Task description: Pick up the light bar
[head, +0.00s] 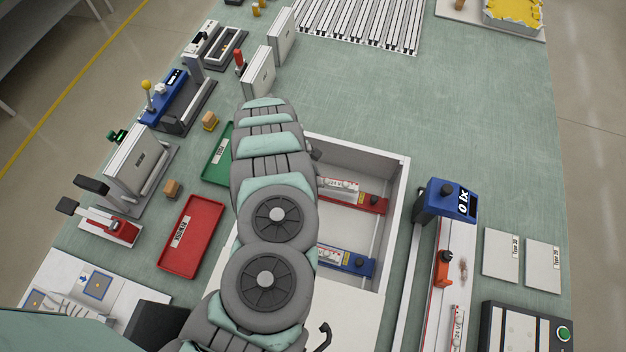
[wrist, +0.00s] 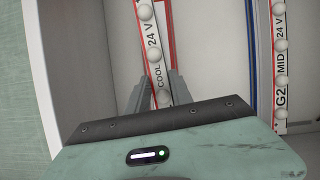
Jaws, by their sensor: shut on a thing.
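A white light bar marked "24 V" and "COOL" (wrist: 152,45) with round pale domes shows in the wrist view. My gripper (wrist: 157,90) has its two grey fingers on either side of its lower end and is shut on it. Red edges of a holder show behind this bar. In the head view, a light bar (head: 340,187) lies at a red holder (head: 375,204) in the white box frame (head: 398,185). My arm hides its left end and my fingertips. A second light bar marked "MID" (wrist: 281,60) lies at a blue holder (head: 360,264).
A red tray (head: 205,235) and a green tray (head: 216,165) lie left of the frame. A blue-headed fixture (head: 445,201) with another bar (head: 457,325) stands to its right.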

